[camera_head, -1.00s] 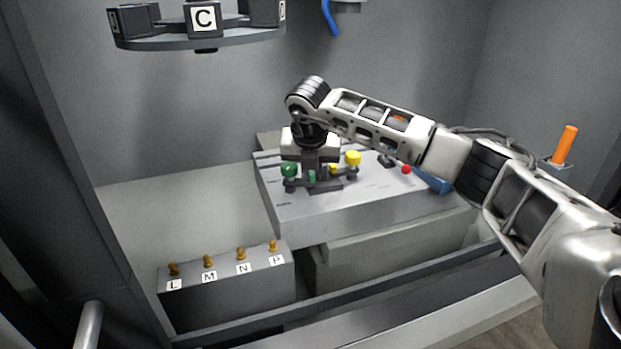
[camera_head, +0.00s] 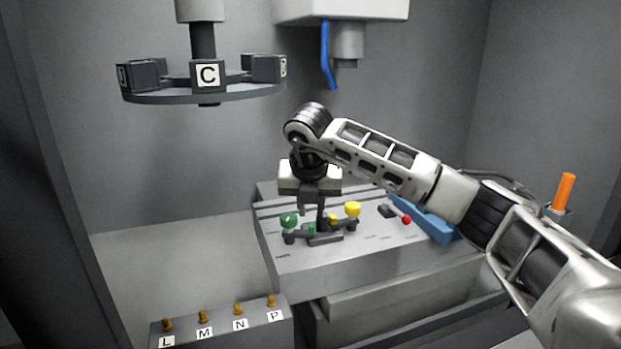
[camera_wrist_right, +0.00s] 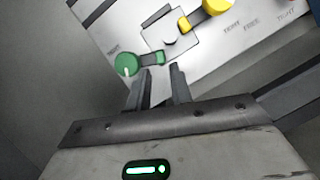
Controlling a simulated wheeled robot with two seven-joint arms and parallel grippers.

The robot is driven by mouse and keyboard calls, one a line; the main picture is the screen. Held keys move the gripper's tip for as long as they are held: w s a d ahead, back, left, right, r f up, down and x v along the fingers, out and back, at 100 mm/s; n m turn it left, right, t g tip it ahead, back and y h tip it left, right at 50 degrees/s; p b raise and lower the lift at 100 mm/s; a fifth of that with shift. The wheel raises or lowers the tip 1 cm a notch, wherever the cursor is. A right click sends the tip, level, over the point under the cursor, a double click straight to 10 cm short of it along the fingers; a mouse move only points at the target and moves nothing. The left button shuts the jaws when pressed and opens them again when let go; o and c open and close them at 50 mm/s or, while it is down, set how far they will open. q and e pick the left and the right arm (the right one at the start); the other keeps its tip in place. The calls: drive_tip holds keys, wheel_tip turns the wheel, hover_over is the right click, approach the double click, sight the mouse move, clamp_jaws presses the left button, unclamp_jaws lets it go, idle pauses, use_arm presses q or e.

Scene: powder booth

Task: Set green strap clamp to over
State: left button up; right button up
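The green strap clamp (camera_head: 289,220) is on the left of a sloped grey panel (camera_head: 340,262). It has a round green knob on a dark lever, with a small green piece on its right. In the right wrist view the green knob (camera_wrist_right: 128,65) shows a white mark, and its lever runs right to a green tab. My right gripper (camera_head: 318,207) points down above the clamps. In the right wrist view its fingers (camera_wrist_right: 161,72) are apart with nothing between them, their tips just short of the green tab. My left gripper is out of view.
A yellow clamp (camera_head: 353,208) stands right of the green one. A red knob (camera_head: 407,219) and a blue bar (camera_head: 422,218) lie further right. A labelled peg block (camera_head: 220,330) stands front left. A lettered carousel (camera_head: 205,94) and a blue lever (camera_head: 328,55) hang above.

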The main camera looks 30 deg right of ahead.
drive_tip(key=b+v, duration=0.1)
drive_tip(key=v, duration=1)
drive_tip(key=shift+d, duration=0.1)
